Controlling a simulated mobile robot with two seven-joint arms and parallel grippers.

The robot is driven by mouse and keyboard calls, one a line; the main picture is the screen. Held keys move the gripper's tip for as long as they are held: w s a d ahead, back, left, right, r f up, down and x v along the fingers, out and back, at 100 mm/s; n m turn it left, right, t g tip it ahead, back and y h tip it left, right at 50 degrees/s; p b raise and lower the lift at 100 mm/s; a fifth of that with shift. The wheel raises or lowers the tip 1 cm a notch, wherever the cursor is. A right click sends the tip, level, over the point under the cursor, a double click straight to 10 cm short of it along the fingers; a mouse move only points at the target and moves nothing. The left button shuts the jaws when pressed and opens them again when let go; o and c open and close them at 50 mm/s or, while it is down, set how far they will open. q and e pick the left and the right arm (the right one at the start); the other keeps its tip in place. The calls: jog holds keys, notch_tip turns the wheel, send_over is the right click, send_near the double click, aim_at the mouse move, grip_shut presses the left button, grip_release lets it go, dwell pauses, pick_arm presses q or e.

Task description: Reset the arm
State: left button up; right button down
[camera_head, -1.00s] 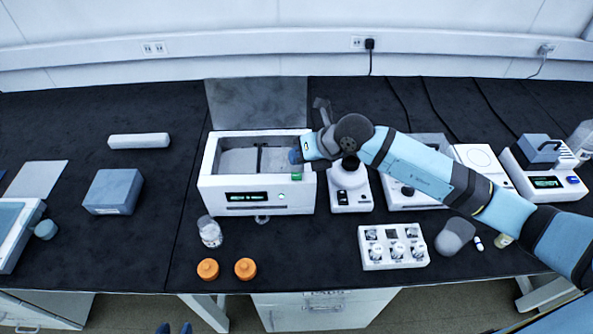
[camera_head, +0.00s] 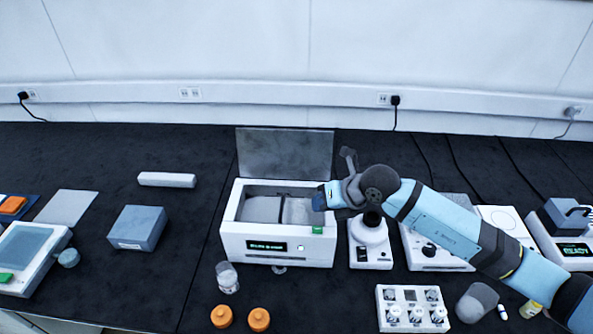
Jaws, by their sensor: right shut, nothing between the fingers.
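My right arm comes in from the lower right and reaches across the bench. My right gripper (camera_head: 322,197) is at the right rim of the white box-shaped instrument (camera_head: 232,246), just above its open top. Its fingers are small and partly turned away, and I see nothing held in them. The instrument has a dark display, a green label and a raised grey lid (camera_head: 285,153) behind it. My left gripper does not show.
Under my right arm stand a microscope-like device (camera_head: 370,232) and a white flat device (camera_head: 437,262). A white vial rack (camera_head: 386,318), glass jar (camera_head: 228,278) and orange-capped bottles (camera_head: 259,319) stand in front. A blue-grey box (camera_head: 137,227) sits left. The back of the bench is mostly clear.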

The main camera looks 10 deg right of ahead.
jog(key=shift+s+a, duration=0.1)
jog(key=s+a+r+m+t+y+p, duration=0.3)
jog(key=s+a+r+m+y, duration=0.1)
jog(key=s+a+m+y, duration=0.45)
jog(key=s+d+f+m+h+p, duration=0.1)
jog(key=s+d+f+m+h, duration=0.2)
jog(key=m, duration=0.5)
jog(key=s+d+f+m+t+h+p, duration=0.1)
jog(key=s+d+f+m+h, duration=0.3)
jog(key=s+f+m, duration=0.4)
jog(key=s+d+f+m+h+p, duration=0.2)
jog(key=s+d+f+m+h, duration=0.2)
jog(key=m, duration=0.5)
notch_tip(320, 180, down, 2)
jog(key=shift+s+d+f+t+h, duration=0.2)
jog(key=shift+s+t+h, duration=0.2)
jog(key=shift+s+h, duration=0.35)
